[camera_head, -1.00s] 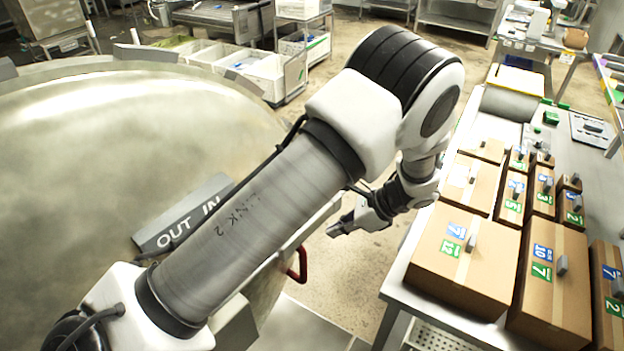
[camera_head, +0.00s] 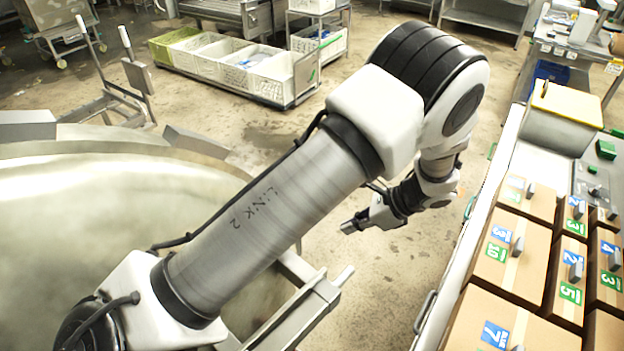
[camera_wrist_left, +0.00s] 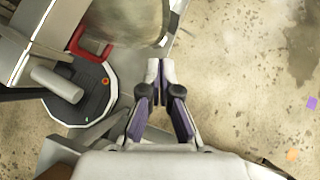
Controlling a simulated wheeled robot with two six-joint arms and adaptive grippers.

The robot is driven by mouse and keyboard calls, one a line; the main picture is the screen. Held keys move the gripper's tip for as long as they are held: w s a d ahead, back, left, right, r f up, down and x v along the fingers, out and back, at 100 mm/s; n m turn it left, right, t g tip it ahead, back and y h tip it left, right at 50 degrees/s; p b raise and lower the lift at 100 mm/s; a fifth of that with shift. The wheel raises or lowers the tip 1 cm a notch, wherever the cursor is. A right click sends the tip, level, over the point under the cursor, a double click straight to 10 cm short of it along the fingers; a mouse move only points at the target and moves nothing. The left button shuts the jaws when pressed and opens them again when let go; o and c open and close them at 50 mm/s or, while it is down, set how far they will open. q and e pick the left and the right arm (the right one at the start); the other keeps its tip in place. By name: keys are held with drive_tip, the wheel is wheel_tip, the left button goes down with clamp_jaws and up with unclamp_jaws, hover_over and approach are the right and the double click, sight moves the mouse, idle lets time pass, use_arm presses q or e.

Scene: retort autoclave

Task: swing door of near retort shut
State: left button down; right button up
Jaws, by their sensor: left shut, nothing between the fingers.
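The large domed grey-green metal surface, apparently the near retort's door (camera_head: 60,230), fills the lower left of the head view. My left arm crosses in front of it and hides part of it. A metal bracket with a short grey bar (camera_head: 343,276) juts out below my arm. My left gripper (camera_head: 350,227) is shut and empty over open floor, to the right of the dome and apart from it. In the left wrist view the closed fingers (camera_wrist_left: 160,66) point over bare floor. A red loop handle (camera_wrist_left: 88,44) shows left of them. My right gripper is not in view.
A bench with cardboard boxes (camera_head: 515,245) runs along the right. A low cart of white bins (camera_head: 235,62) stands at the back, and a metal frame trolley (camera_head: 115,95) stands behind the dome. The floor between dome and bench is clear.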

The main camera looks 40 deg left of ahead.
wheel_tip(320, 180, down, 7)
drive_tip(key=b, duration=0.6)
use_arm(q)
drive_tip(key=d+p+x, duration=0.1)
drive_tip(key=p+x, duration=0.4)
drive_tip(key=x, duration=1.2)
drive_tip(key=shift+a+f+p, duration=0.2)
drive_tip(key=shift+f+p, duration=0.15)
drive_tip(key=shift+f, duration=0.2)
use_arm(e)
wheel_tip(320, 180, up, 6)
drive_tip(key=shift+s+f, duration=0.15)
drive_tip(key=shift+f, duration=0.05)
use_arm(q)
drive_tip(key=shift+w, duration=0.1)
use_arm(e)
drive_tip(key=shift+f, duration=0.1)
